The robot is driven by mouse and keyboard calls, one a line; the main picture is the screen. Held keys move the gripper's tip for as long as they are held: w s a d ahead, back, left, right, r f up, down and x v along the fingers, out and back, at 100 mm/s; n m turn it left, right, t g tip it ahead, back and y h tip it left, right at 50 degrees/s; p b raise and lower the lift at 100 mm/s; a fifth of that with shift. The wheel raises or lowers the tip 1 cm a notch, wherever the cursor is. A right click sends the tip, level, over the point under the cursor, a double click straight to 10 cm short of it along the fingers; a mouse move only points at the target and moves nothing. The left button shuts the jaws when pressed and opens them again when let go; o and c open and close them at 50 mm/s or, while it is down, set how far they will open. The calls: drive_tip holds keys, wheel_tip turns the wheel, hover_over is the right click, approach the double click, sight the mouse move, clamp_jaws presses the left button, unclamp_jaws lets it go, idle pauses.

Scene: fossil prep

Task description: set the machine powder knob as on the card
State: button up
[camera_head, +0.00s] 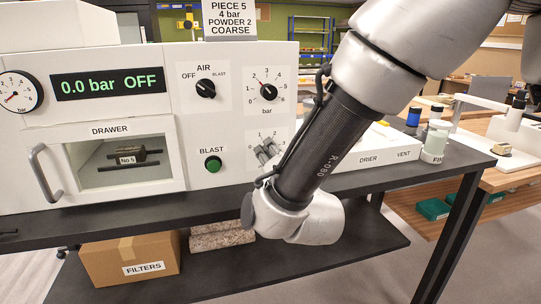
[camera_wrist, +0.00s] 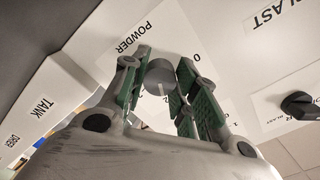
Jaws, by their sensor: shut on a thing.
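The card (camera_head: 230,20) on top of the machine reads PIECE 5, 4 bar, POWDER 2, COARSE. The grey powder knob (camera_wrist: 160,75) sits on the white panel beside the word POWDER in the wrist view. My gripper (camera_wrist: 166,62) has its green-padded fingers shut on the knob, one on each side.
The AIR knob (camera_head: 206,88), bar knob (camera_head: 268,92) and green BLAST button (camera_head: 213,164) are close by. The display (camera_head: 109,84) reads 0.0 bar OFF. A drawer handle (camera_head: 45,172) juts out at left. A FILTERS box (camera_head: 130,258) sits below.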

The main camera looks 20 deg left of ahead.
drive_tip(key=o, duration=1)
drive_tip(key=shift+o, duration=0.2)
drive_tip(key=v, duration=1.2)
